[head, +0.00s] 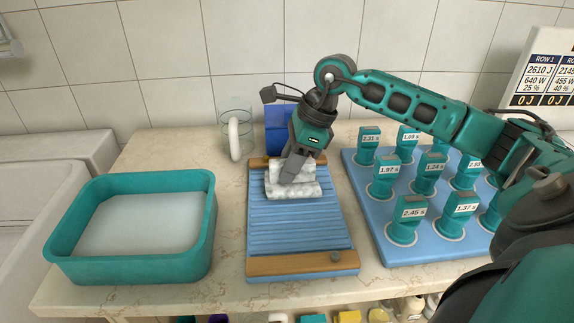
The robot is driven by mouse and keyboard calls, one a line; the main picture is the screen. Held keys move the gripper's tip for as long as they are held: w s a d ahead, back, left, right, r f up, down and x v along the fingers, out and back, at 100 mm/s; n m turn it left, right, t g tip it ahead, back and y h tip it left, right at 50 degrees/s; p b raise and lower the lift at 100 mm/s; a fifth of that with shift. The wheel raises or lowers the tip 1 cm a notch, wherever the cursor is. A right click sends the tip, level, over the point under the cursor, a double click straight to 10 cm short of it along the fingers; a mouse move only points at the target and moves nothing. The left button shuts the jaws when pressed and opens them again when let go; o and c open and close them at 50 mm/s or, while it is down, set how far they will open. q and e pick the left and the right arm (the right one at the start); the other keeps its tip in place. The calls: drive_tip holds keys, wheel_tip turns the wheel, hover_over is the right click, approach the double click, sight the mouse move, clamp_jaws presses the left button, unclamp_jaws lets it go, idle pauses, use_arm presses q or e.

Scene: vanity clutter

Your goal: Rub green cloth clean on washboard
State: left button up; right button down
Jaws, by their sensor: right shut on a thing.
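The washboard (295,227) is a blue ribbed board with wooden end bars, lying on the counter with its far end away from me. A folded, whitish, mottled cloth (309,191) lies across the ribs near the far end; I see no green on it, and I cannot tell if foam covers it. My right gripper (291,178) reaches down from the upper right and is shut on the whitish cloth, at the board's surface. The gripper hides part of the cloth. My left gripper is not in view.
A teal basin (62,240) of pale liquid stands left of the washboard. A blue rack (400,253) with several teal labelled pieces is on the right. Behind the board are a clear mug (234,115) with a white handle and a blue block (277,126). The stone counter (225,262) is bare between basin and board.

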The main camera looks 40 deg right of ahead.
wheel_tip(320, 180, up, 3)
drive_tip(key=shift+r+p, duration=0.2)
drive_tip(key=shift+p, duration=0.75)
drive_tip(key=shift+r, duration=0.35)
drive_tip(key=shift+d+r+p, duration=0.1)
drive_tip(key=shift+r+p, duration=0.2)
drive_tip(key=shift+p, duration=0.15)
wheel_tip(320, 180, up, 2)
drive_tip(key=shift+r+p, duration=0.2)
drive_tip(key=shift+p, duration=0.55)
drive_tip(key=shift+r+p, duration=0.35)
drive_tip(key=shift+r, duration=0.2)
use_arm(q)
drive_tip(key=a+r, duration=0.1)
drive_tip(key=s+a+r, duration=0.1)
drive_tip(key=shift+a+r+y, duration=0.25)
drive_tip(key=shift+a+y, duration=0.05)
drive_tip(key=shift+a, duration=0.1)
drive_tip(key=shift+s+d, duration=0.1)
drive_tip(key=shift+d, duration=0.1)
use_arm(e)
drive_tip(key=shift+f, duration=0.1)
